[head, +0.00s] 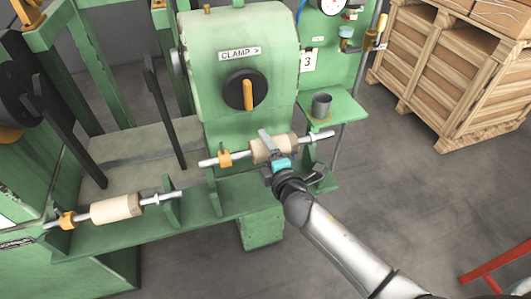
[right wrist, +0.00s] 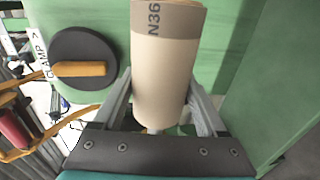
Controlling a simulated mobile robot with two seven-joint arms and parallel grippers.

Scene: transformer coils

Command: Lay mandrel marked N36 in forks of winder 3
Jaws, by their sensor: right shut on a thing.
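The mandrel marked N36 (head: 262,150) has a pale tan roll, silver shaft ends and an orange collar at its left. Its N36 mark shows on the brown band in the right wrist view (right wrist: 168,22). My right gripper (head: 274,152) is shut around the roll. Winder 3 (head: 235,65) is the green machine with a "3" plate (head: 308,61). The mandrel lies crosswise in front of it, over the green ledge. A green upright fork (head: 212,192) stands below its left end; the right fork is largely hidden by my gripper. I cannot tell whether the shaft touches the forks. My left gripper is not in view.
Another mandrel (head: 115,208) rests in forks at the left. Winder 3 has a black clamp knob (head: 246,90) with an orange handle. A grey cup (head: 321,106) stands on a side shelf. Wooden crates (head: 440,75) stand at the right; the floor (head: 410,200) in front is clear.

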